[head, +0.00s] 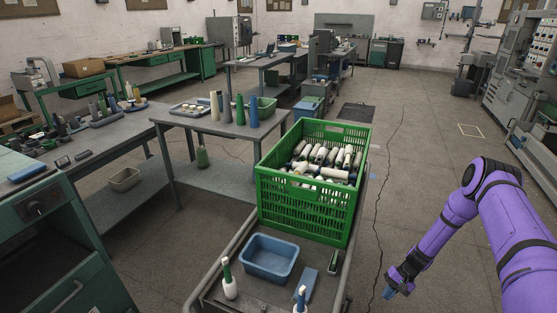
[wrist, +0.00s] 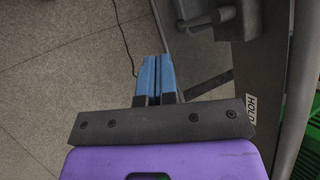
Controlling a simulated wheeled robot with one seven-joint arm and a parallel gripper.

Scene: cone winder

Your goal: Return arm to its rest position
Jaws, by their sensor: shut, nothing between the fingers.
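My purple arm comes in from the right edge of the head view and bends down to my gripper (head: 389,293), which hangs over the floor to the right of the cart. In the wrist view my gripper (wrist: 154,65) shows its two blue fingers together, with nothing between them. Below the fingers there is only floor and part of a dark structure.
A green crate (head: 300,205) full of cones stands on a grey cart (head: 213,302), with a blue bin (head: 270,257) and bottles in front. Workbenches (head: 215,124) stand at left and back. Machines (head: 520,85) line the right wall. The floor (head: 415,150) between is open.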

